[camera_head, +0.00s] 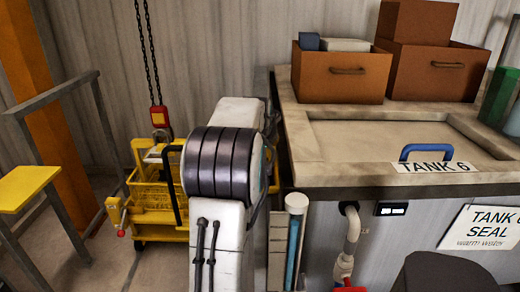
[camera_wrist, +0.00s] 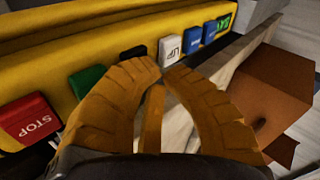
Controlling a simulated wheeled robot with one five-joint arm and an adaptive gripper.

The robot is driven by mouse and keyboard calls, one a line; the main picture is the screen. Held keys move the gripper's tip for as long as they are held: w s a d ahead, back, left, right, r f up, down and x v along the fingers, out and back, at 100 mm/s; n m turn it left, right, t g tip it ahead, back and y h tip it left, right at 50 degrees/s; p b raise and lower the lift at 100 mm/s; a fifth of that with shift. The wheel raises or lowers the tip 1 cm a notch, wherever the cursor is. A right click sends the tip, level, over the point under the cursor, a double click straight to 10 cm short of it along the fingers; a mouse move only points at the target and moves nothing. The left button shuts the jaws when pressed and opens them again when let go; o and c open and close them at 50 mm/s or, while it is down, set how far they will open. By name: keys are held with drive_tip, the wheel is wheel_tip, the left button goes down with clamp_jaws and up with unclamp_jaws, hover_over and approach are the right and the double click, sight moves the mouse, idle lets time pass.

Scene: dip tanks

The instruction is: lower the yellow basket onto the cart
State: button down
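The yellow basket (camera_head: 150,196) shows at the left of the head view, under a red hook block (camera_head: 160,117) on two dark chains. Yellow framework and a dark wheel show low around it. I cannot separate the cart from the basket or tell whether they touch. My arm hides the basket's right side. In the wrist view, my gripper (camera_wrist: 163,70) has its ridged fingers drawn together at the tips, with nothing held. The tips are by a white button (camera_wrist: 170,48) that seems marked UP, on a yellow control box (camera_wrist: 88,44). Contact is unclear. A black button (camera_wrist: 133,53) is partly hidden.
The box also carries a red STOP button (camera_wrist: 31,120), a green button (camera_wrist: 88,82) and blue buttons (camera_wrist: 188,37). Tank 6 (camera_head: 335,178) stands right with brown bins (camera_head: 343,72) on top. A yellow step (camera_head: 24,187) with grey rails is left.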

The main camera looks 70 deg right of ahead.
drive_tip(key=shift+r, duration=0.1)
drive_tip(key=shift+r+p, duration=0.75)
drive_tip(key=shift+r, duration=0.1)
drive_tip(key=shift+r+p, duration=2.1)
drive_tip(key=shift+r, duration=0.35)
drive_tip(key=shift+s, duration=0.1)
